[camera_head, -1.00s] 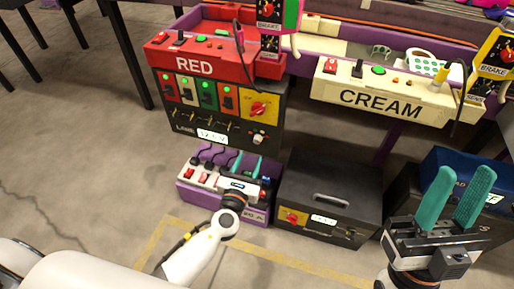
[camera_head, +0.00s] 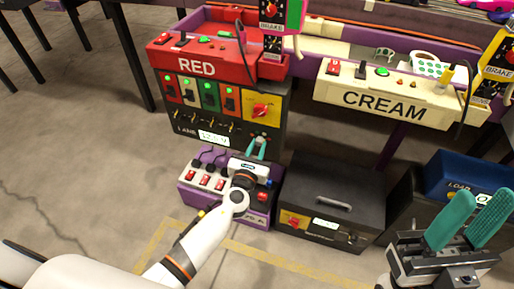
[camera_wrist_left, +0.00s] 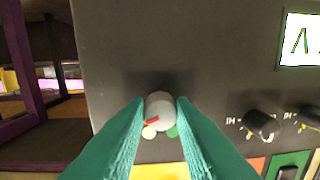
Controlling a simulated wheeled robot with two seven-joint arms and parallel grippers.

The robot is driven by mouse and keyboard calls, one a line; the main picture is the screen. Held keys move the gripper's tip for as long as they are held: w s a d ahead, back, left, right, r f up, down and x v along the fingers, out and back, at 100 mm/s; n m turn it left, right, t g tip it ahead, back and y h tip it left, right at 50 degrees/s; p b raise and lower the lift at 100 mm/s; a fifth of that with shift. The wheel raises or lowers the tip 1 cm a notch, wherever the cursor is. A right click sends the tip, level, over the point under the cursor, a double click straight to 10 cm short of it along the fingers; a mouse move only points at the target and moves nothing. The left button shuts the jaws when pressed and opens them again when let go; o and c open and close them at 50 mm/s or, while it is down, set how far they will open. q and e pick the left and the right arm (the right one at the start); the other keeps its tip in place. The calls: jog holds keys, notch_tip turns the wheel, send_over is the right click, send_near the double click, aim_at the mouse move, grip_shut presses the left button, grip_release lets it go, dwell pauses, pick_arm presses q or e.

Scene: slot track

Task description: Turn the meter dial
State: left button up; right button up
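The meter dial (camera_wrist_left: 160,106) is a round grey knob with a red mark on the dark front panel of the RED station. In the left wrist view it sits right between the two teal fingertips of my left gripper (camera_wrist_left: 160,101), one finger on each side. Whether the fingers press on it I cannot tell. In the head view my left gripper (camera_head: 257,147) reaches the panel's lower right, and its fingers largely cover the dial. The meter display (camera_head: 213,137) is beside it on the panel. My right gripper (camera_head: 467,220) is open and empty at the lower right.
A purple box with red switches (camera_head: 214,186) stands below the panel, close under my left wrist. A black box with a handle (camera_head: 330,200) is to its right. A blue bin (camera_head: 450,172) is near my right gripper. The floor at the left is clear.

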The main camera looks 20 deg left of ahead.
pick_arm(q)
grip_shut()
